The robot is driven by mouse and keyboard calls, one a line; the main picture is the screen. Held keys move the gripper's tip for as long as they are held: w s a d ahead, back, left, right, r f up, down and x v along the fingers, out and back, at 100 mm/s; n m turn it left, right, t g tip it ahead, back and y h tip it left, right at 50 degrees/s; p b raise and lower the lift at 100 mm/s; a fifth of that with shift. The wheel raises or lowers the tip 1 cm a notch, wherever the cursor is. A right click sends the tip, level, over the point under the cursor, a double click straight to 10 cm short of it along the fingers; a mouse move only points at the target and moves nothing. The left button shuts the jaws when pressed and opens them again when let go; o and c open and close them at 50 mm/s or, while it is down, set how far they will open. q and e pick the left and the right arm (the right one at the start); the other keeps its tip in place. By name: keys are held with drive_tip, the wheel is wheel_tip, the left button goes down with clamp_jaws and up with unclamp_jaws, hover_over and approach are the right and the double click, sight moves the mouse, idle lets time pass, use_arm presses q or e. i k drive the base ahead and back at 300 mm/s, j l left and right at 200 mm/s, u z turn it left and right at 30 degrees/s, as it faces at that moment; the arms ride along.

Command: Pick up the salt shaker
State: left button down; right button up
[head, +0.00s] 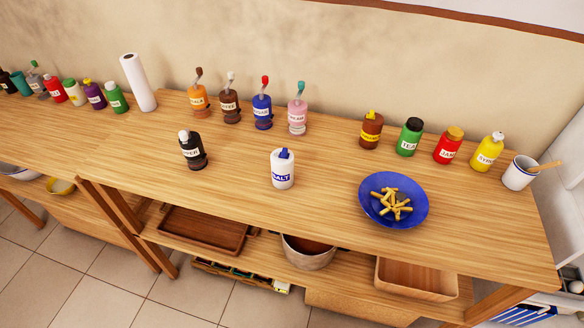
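The salt shaker (283,170) is a white bottle with a blue top and a blue "SALT" label. It stands upright on the wooden table (240,185), near the front edge, in the middle of the head view. Nothing covers it. Neither of my grippers shows in this view, so I cannot see where they are relative to the shaker or whether they hold anything.
A black pepper-like bottle (191,150) stands left of the shaker, and a blue plate of fries (393,200) lies to its right. A white cup (519,172) is at far right. The table around the shaker is clear.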

sight(282, 170)
drive_tip(key=k+l+z, duration=0.2)
drive_tip(key=k+l, duration=0.2)
drive_tip(key=l, duration=0.2)
drive_tip(key=k+l, duration=0.15)
drive_tip(key=l, duration=0.2)
drive_tip(key=k+l+z, duration=0.25)
drive_tip(key=l, duration=0.4)
drive_tip(key=k, duration=0.1)
